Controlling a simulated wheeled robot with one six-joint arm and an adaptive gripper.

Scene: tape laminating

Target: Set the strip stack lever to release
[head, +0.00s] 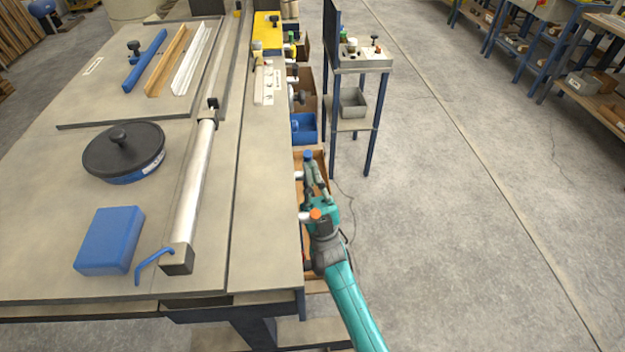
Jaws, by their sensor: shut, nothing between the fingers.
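A stack of strips lies on a flat plate at the back left of the bench: a blue strip (145,62), a tan strip (166,62) and a white strip (191,58). A small black-knobbed lever (134,48) stands beside the blue strip; I cannot tell its setting or whether it is the strip stack lever. Other small knobs (299,97) line the bench's right side. My gripper (312,172) is shut and empty beside the bench's right edge, close to a blue-topped part, well apart from the strips. Its fingertips are small in view.
The bench (262,190) carries a black round lid with handle (120,150), a blue block (109,241) and a long metal roller (195,180). A blue-legged stand (361,65) with a grey bin stands beyond my gripper.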

